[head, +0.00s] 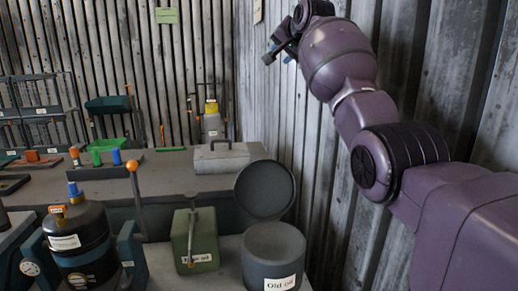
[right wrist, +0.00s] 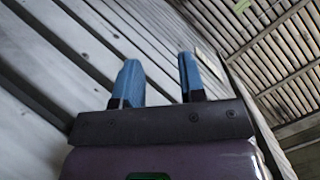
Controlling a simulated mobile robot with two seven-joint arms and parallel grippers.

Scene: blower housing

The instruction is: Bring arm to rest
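My right arm comes in from the right in the head view and reaches up and forward along the grey slatted wall. Its right gripper (head: 286,46) is raised high, well above the bench and close to the wall. In the right wrist view, the two blue fingers of the right gripper (right wrist: 158,82) stand apart with nothing between them. Beyond them are only wall slats and roof slats. My left gripper and left arm are not in view.
Below stand an open dark container marked "Old oil" (head: 273,253), a green can (head: 195,240) and a black canister (head: 79,245). A grey box (head: 221,157) and a sprayer bottle (head: 212,122) stand further back. The corrugated wall (head: 335,190) runs close beside my right arm.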

